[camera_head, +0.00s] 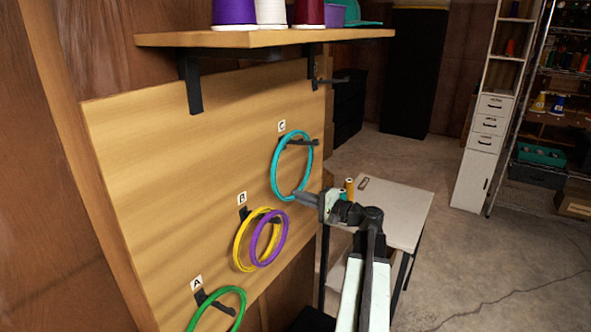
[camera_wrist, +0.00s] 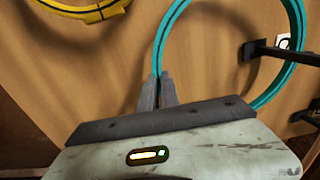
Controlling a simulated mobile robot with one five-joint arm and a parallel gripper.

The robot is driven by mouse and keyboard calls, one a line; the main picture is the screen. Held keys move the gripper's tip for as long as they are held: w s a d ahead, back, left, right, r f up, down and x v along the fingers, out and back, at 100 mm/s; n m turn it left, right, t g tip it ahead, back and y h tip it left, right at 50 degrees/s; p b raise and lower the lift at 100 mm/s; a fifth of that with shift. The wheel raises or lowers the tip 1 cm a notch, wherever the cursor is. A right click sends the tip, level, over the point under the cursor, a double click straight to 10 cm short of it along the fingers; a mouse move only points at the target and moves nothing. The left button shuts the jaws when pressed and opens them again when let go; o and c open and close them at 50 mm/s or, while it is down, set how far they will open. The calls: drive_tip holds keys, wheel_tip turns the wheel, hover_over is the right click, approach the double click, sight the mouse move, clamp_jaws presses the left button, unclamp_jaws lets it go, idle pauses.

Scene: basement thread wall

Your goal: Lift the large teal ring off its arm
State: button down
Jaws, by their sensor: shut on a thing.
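The large teal ring (camera_head: 275,172) hangs on the dark arm (camera_head: 300,142) marked C on the wooden board. In the wrist view the teal ring (camera_wrist: 163,42) passes between the fingers of my gripper (camera_wrist: 158,82), and arm C (camera_wrist: 285,52) shows inside the ring at right. My gripper (camera_head: 296,196) is shut on the ring's lower rim in the head view. The ring still encircles the arm; whether its top rests on the arm is hard to tell.
A yellow ring (camera_head: 238,246) and a purple ring (camera_head: 256,245) hang at B, lower left. A green ring (camera_head: 240,296) hangs at A. A shelf (camera_head: 250,40) with spools juts out above. A small table (camera_head: 410,215) stands behind my arm.

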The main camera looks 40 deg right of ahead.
drive_tip(key=r+p+v, duration=0.2)
drive_tip(key=v, duration=1.2)
drive_tip(key=shift+s, duration=0.2)
drive_tip(key=shift+r, duration=0.1)
